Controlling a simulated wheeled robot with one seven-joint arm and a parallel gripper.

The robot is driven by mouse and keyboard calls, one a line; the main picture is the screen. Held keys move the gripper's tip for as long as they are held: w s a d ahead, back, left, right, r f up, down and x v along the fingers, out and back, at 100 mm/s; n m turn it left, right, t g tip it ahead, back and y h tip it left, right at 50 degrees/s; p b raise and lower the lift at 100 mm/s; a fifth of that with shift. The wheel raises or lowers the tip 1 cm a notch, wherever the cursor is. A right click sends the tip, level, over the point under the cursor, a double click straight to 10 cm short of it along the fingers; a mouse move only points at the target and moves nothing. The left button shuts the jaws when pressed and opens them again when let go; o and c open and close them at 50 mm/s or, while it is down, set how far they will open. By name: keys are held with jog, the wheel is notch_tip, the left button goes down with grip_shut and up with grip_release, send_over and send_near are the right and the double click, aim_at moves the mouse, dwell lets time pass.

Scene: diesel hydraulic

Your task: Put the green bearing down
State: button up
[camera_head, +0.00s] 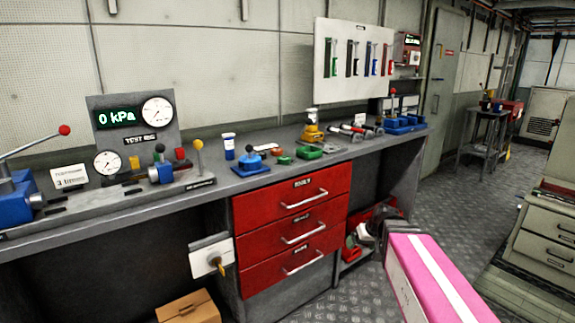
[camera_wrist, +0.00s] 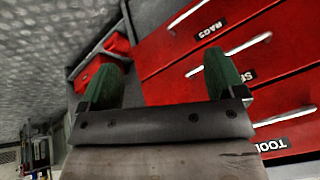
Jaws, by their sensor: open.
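A green block-like piece (camera_head: 310,152) lies on the grey workbench (camera_head: 345,152), and a smaller green piece (camera_head: 285,160) lies just left of it. Both are too small to tell which is the green bearing. My gripper (camera_wrist: 162,82) shows in the wrist view with two green fingertips spread wide. It is open, with nothing between the fingertips. It is in front of the red drawers (camera_wrist: 215,60), below the bench top and apart from the green pieces. No bearing shows in the wrist view.
A test rig (camera_head: 135,130) with gauges stands at the bench's left. A blue fixture (camera_head: 250,162), a red piece (camera_head: 277,151) and a yellow fixture (camera_head: 312,130) stand near the green pieces. A cardboard box (camera_head: 188,307) is on the floor. The right aisle floor is clear.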

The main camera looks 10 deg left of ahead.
jog(key=w+a+r+n+t+y, duration=0.1)
jog(key=w+a+r+n+y, duration=0.15)
jog(key=a+r, duration=0.35)
jog(key=w+a+r+n+t+y, duration=0.1)
jog(key=w+a+r, duration=0.3)
jog(key=a+r, duration=0.15)
jog(key=n+t+y, duration=0.2)
jog(key=n+y, duration=0.3)
send_near(284, 158)
jog(key=x, duration=0.3)
jog(key=shift+a+r+m, duration=0.2)
jog(key=shift+a+m, duration=0.05)
jog(key=shift+d+f+x, duration=0.1)
jog(key=shift+f+x, duration=0.05)
jog(key=shift+x, duration=1.2)
jog(key=shift+d+f+x, duration=0.1)
jog(key=shift+x, duration=1.2)
jog(key=shift+w, duration=0.15)
jog(key=c, duration=1.1)
jog(key=shift+c, duration=0.2)
